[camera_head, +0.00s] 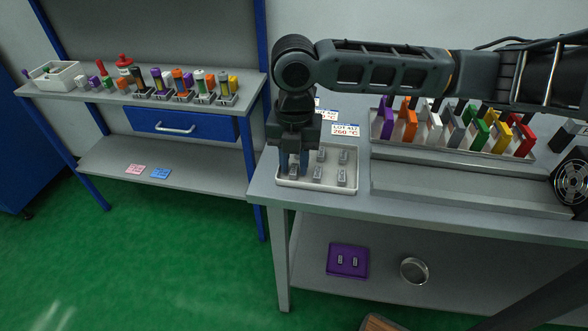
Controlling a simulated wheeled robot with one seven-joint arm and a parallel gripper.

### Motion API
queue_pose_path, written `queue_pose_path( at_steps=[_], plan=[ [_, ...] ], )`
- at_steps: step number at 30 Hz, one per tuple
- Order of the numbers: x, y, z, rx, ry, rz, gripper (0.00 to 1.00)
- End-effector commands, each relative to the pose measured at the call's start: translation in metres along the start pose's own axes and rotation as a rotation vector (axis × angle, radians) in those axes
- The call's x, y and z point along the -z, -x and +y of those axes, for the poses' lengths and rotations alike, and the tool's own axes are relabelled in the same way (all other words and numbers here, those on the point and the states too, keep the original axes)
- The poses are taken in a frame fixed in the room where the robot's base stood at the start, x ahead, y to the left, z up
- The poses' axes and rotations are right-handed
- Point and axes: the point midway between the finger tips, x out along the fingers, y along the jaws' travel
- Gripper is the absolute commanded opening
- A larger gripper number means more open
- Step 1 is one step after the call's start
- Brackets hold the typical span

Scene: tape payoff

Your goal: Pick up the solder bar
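Several small grey solder bars stand in a shallow white tray (330,186) at the left front corner of the right-hand bench. One bar (294,171) is at the tray's left, just below my gripper. Other bars, such as the solder bar at the front right (342,179), stand to its right. My gripper (294,166) points down over the left part of the tray. Its two bluish fingers are apart, one to each side of the left bar in this view. I cannot tell whether they touch it. The gripper hides the tray's back left part.
A lot card reading 260 °C (345,130) stands behind the tray, with another partly hidden. A rack of coloured pieces (460,137) stands at the back right, under my arm. A black fan (571,183) is at the right edge. A blue-framed bench (150,110) stands left.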

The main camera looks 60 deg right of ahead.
Motion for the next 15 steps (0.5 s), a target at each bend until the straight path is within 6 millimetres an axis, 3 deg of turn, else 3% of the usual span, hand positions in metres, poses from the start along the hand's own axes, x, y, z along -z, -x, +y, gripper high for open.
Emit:
queue_pose_path(
  at_steps=[5, 15],
  plan=[
    [0.0000, -0.0001, 0.0001, 0.000, 0.000, 0.000, 0.30],
    [0.0001, 0.0002, 0.0002, -0.001, 0.000, 0.000, 0.00]
  ],
)
